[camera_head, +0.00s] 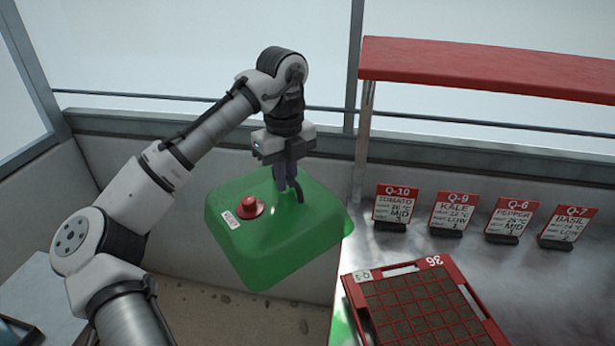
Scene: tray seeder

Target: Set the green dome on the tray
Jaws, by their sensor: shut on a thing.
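The green dome (290,240) is translucent, with a red knob on its top and a small white label beside it. It hangs in the air, slightly tilted, left of the tray and beyond the table's left edge. My gripper (289,192) points down at the dome's far upper side and is shut on the dome; the exact grip is partly hidden. The tray (352,288) is red with several dark soil-filled cells, marked 36, and lies on the metal table at the lower right. Its near end is cut off by the frame.
Several red and white sign cards, including the tomato card (396,206) and the basil card (567,226), stand in a row behind the tray. A red shelf (490,70) on a metal post (363,140) rises above them. Bare metal table (470,270) lies between cards and tray.

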